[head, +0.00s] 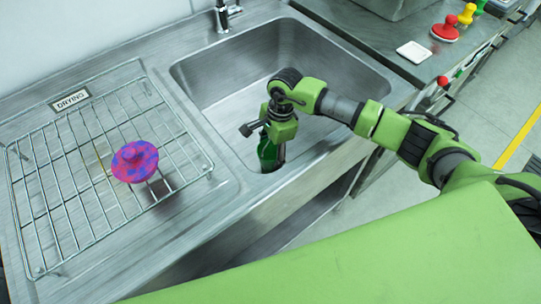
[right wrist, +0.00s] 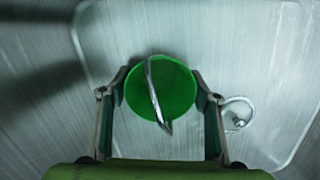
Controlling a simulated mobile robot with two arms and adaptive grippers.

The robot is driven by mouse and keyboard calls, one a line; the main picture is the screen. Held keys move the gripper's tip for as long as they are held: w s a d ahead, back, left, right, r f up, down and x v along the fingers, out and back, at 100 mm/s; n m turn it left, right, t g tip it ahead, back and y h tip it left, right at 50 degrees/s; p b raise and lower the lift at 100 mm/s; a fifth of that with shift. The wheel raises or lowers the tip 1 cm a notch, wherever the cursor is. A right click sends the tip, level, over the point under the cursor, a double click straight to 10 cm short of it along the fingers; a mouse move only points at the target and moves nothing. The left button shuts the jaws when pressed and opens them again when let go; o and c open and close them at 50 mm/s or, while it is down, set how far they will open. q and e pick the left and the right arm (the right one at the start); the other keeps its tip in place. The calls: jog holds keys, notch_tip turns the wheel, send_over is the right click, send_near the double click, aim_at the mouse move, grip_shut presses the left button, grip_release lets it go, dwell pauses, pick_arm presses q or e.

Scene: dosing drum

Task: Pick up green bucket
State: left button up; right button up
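The green bucket (right wrist: 176,84) stands in the sink basin, with its thin metal handle (right wrist: 153,92) arching across its opening in the right wrist view. In the head view only a part of the green bucket (head: 267,150) shows below my right gripper (head: 275,140). My right gripper (right wrist: 160,100) points down, with its fingers apart on the left and right sides of the bucket. I cannot tell whether the fingers touch the bucket. My left gripper is in neither view.
The sink (head: 222,85) has walls around the bucket and a drain (right wrist: 236,117) beside it. A wire drying rack (head: 75,130) on the left holds a purple and red object (head: 134,161). A faucet (head: 222,14) stands behind the sink.

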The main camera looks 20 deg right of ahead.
jog(key=c, duration=0.7)
jog(key=shift+o, duration=0.2)
jog(key=shift+r, duration=0.1)
notch_tip(320, 180, up, 10)
jog(key=shift+f+b, duration=0.1)
jog(key=shift+b, duration=0.55)
jog(key=shift+c, duration=0.2)
